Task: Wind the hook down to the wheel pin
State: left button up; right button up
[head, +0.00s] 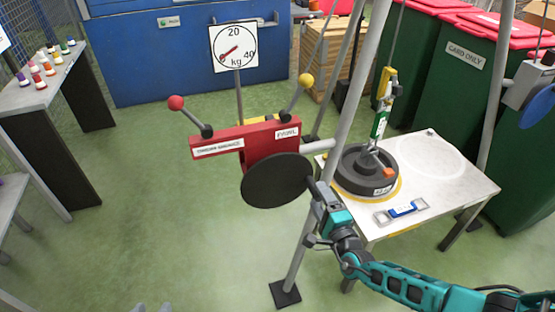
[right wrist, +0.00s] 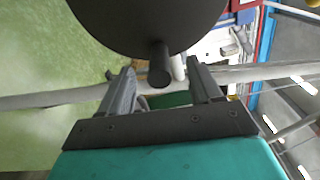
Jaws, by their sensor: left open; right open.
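The red winch box (head: 262,143) bears a dark round crank disc (head: 275,180); in the right wrist view the disc (right wrist: 150,18) has a stubby dark handle (right wrist: 159,65). My right gripper (head: 320,190) is at the disc's right edge. Its open fingers (right wrist: 160,85) stand on either side of the handle, with gaps. The hook block (head: 381,110), yellow, green and white, hangs from a line over the dark wheel (head: 365,172). An orange-tipped piece (head: 388,172) shows on the wheel; contact with the hook is unclear. My left gripper's open fingertips (head: 151,308) barely show at the bottom edge.
The wheel lies on a white table (head: 450,190) beside a blue-handled level (head: 403,210). Grey frame legs (head: 300,255) rise close to my right gripper. Red-knobbed (head: 177,103) and yellow-knobbed (head: 305,80) levers and a dial (head: 234,47) are above the winch.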

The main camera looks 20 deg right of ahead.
jog(key=shift+s+p, duration=0.85)
jog(key=shift+s, duration=1.75)
notch_tip(320, 180, down, 4)
jog(key=m+g+h+b, duration=0.2)
jog(key=m+b, duration=0.7)
jog(key=m, duration=0.8)
jog(key=r+m+b, duration=0.1)
jog(key=m+b, duration=0.2)
jog(key=m, duration=0.3)
jog(key=r+m+t+y+b, duration=0.1)
jog(key=m+b, duration=0.2)
jog(key=m, duration=0.3)
jog(key=s+r+m+t+y+b, duration=0.1)
jog(key=r+m+b, duration=0.1)
jog(key=m, duration=0.5)
jog(key=shift+b, duration=0.5)
jog(key=w, duration=0.9)
jog(key=shift+p, duration=0.4)
